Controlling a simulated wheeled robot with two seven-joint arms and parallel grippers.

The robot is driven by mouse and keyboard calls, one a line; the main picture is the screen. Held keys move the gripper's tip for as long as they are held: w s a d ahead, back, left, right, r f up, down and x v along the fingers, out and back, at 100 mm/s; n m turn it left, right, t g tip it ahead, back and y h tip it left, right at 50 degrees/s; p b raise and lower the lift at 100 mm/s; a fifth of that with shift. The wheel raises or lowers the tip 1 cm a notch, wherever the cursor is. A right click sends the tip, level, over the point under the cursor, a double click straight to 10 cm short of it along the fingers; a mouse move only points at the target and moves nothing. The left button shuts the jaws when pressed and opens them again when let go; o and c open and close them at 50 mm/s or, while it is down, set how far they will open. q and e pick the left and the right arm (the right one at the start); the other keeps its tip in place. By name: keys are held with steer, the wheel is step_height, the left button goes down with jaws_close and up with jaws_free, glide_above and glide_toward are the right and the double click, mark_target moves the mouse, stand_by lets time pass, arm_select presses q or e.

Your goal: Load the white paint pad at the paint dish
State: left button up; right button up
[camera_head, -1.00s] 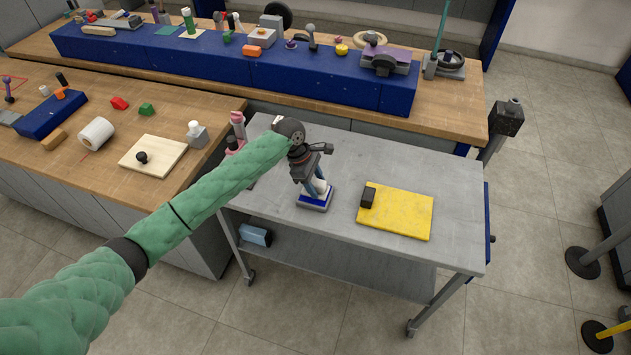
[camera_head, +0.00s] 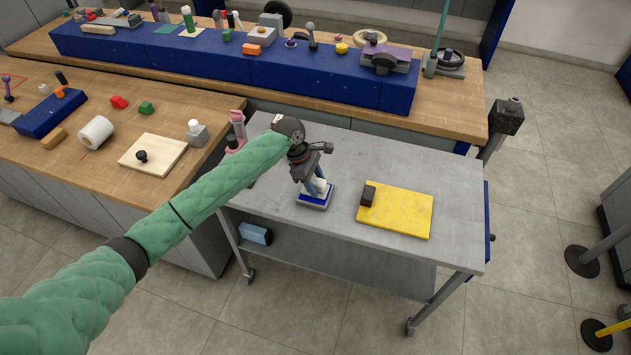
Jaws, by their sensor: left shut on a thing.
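My left gripper (camera_head: 316,186) points down over the grey cart, shut on the white paint pad (camera_head: 322,187). Only a small white part of the pad shows; the fingers hide much of it. Directly below is the paint dish (camera_head: 314,204), a small tray with a blue inside and a pale rim, on the cart top. The pad is at or just over the dish; I cannot tell whether they touch. My right gripper is not in view.
A yellow board (camera_head: 408,213) with a black block (camera_head: 368,196) lies right of the dish on the cart (camera_head: 450,185). A pink-topped object (camera_head: 238,122) stands behind my forearm. A wooden bench (camera_head: 60,175) with several objects is at left. The cart's right end is clear.

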arm_select(q)
steer(key=shift+f, duration=0.3)
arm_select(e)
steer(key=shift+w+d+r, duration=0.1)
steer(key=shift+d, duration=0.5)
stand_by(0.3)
arm_select(q)
steer(key=shift+s+f+p, duration=0.1)
steer(key=shift+f+p, duration=0.15)
steer(key=shift+p, duration=0.55)
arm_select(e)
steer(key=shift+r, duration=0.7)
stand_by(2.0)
